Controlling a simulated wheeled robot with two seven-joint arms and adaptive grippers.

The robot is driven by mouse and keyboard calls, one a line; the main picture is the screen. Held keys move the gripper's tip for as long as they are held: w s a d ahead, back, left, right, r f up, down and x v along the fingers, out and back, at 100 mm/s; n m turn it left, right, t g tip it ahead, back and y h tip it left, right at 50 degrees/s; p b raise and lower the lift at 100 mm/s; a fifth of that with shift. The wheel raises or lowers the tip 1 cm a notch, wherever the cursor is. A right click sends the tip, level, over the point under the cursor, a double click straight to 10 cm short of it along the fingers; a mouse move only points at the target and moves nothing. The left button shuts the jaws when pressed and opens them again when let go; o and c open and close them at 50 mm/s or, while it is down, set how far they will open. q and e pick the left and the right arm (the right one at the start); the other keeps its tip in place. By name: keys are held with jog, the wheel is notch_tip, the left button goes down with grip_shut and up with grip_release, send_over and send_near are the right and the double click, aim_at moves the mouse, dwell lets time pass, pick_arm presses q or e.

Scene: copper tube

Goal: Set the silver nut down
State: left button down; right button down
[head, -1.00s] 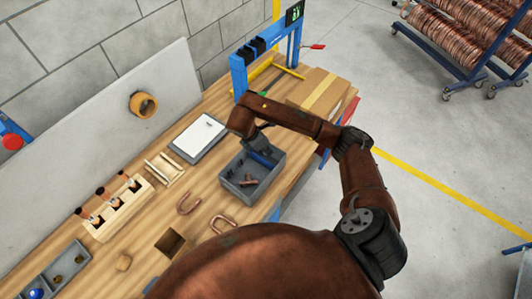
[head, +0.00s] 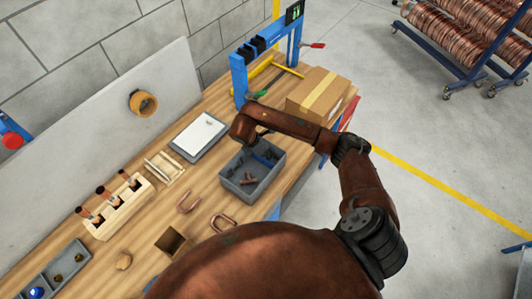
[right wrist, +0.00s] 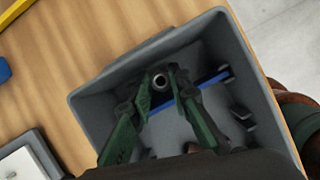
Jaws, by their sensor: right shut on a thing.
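The silver nut (right wrist: 160,81) shows in the right wrist view as a small ring with a dark hole. My right gripper (right wrist: 162,84), with green fingers, is shut on it. The nut is over the grey bin (right wrist: 92,108), and its height above the floor of the bin is hard to tell. In the head view the same bin (head: 264,190) stands on the bench below my right wrist, and the nut cannot be made out there. My left gripper is in neither view.
A blue strip (right wrist: 205,84) and dark parts (right wrist: 243,116) lie in the bin. A white-topped tray (head: 199,137), bent copper tubes (head: 188,202) and a wooden rack (head: 118,209) are left of it. A cardboard box (head: 320,94) stands behind.

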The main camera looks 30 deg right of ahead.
jog(key=c, duration=2.1)
grip_release()
jog(key=shift+r, duration=0.1)
jog(key=shift+r, duration=0.2)
jog(key=p+v, duration=0.1)
jog(key=v, duration=1.1)
jog(key=shift+r, duration=0.35)
